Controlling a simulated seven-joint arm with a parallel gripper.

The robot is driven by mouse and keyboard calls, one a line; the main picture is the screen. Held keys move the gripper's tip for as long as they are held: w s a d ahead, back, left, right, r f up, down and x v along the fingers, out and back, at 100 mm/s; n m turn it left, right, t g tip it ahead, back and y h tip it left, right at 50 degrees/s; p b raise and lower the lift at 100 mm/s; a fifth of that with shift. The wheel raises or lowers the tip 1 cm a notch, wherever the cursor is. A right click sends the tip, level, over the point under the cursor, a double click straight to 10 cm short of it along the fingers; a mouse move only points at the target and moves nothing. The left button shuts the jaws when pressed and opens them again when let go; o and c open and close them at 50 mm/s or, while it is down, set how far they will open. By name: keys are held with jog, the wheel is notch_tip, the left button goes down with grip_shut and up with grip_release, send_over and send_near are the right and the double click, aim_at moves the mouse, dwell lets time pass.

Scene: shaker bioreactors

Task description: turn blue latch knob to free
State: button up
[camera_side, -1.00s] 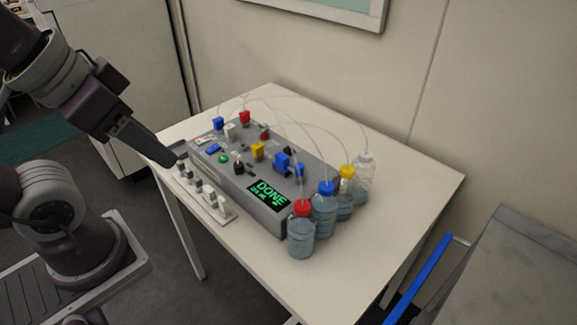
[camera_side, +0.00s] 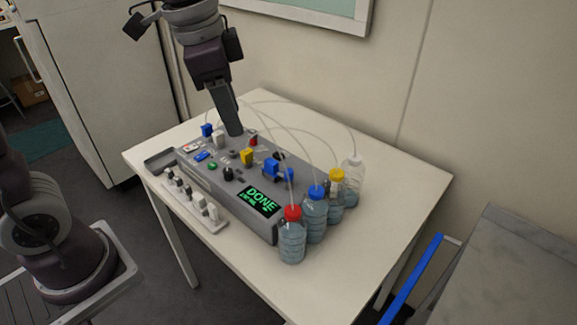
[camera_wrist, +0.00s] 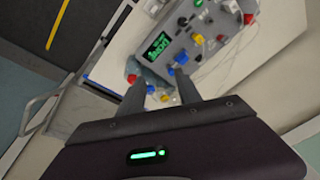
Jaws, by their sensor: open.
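The grey control unit (camera_side: 225,180) stands on the white table, with a lit green display (camera_side: 261,200) reading DONE. A larger blue knob (camera_side: 271,168) sits on its top right of the middle, beside a yellow knob (camera_side: 247,157). Another blue knob (camera_side: 207,130) is at the far left end. I cannot tell for certain which one is the latch knob. My gripper (camera_side: 236,134) points down over the back of the unit, hiding part of it. In the wrist view my gripper (camera_wrist: 159,84) has its two fingers apart and empty, and a blue knob (camera_wrist: 182,58) lies beyond the fingertips.
Several bottles stand at the unit's right end, with a red cap (camera_side: 292,213), a blue cap (camera_side: 317,191) and a yellow cap (camera_side: 337,175). Thin tubes arch over the unit. A white rack (camera_side: 195,200) of small vials lies in front. The table's right part is clear.

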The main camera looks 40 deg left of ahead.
aim_at(289, 170)
jog(key=w+f+m+g, duration=0.1)
jog(key=w+f, duration=0.2)
jog(key=w+d+f+m, duration=0.1)
jog(key=w+f+m, duration=0.1)
jog(key=w+f, duration=0.1)
jog(key=w+d+f+m+g, duration=0.1)
jog(key=w+f+m, duration=0.1)
jog(key=w+f, duration=0.2)
jog(key=shift+w+d+f+g, duration=0.15)
jog(key=shift+w+g, duration=0.15)
jog(key=shift+w, duration=0.25)
jog(key=shift+m, duration=0.3)
notch_tip(289, 170, down, 7)
jog(key=shift+w+f, duration=0.1)
grip_shut()
